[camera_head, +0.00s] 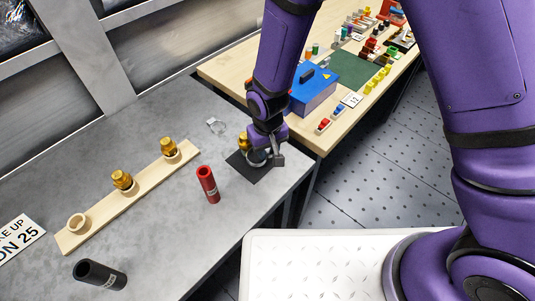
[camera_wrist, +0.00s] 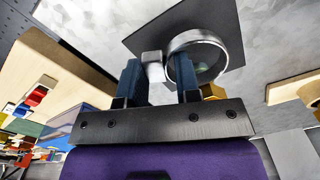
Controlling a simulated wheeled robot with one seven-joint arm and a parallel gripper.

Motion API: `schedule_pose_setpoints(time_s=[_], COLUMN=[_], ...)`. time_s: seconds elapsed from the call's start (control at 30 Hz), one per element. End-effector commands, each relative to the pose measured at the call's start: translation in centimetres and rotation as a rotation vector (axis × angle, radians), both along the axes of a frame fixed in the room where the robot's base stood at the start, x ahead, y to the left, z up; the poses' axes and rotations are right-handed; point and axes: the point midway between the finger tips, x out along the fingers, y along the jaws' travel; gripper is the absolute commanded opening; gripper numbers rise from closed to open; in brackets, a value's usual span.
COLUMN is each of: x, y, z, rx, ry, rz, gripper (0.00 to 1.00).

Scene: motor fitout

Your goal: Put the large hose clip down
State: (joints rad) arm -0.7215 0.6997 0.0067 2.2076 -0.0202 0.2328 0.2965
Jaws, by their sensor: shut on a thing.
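The large hose clip (camera_wrist: 208,38) is a silver metal band ring with a small block-shaped housing (camera_wrist: 153,67). My gripper (camera_wrist: 159,72) is shut on the clip at its housing, and the ring stands out past the fingertips. In the head view my gripper (camera_head: 262,156) is low over the black mat (camera_head: 249,174) at the right end of the grey bench, and the clip there is mostly hidden by it. In the wrist view the clip overlaps the black mat (camera_wrist: 150,30). I cannot tell whether it touches the mat.
Another silver clip (camera_head: 216,126) lies behind, left of the mat. A brass fitting (camera_head: 243,141) stands close beside my gripper. A red cylinder (camera_head: 208,185), a wooden rail (camera_head: 144,198) with fittings and a black tube (camera_head: 100,274) are leftward. A blue box (camera_head: 313,92) stands on the wooden table.

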Motion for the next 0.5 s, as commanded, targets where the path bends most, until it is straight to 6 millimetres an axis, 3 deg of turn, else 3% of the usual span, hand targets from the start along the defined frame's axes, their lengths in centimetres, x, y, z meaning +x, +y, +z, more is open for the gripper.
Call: schedule_pose_setpoints(time_s=[0.2, 0.5], x=[-0.2, -0.2], y=[0.0, 0.0], z=[-2.7, -2.8], rx=[-0.002, 0.0], ry=[0.002, 0.001], rz=[0.002, 0.002], gripper=[0.08, 0.08])
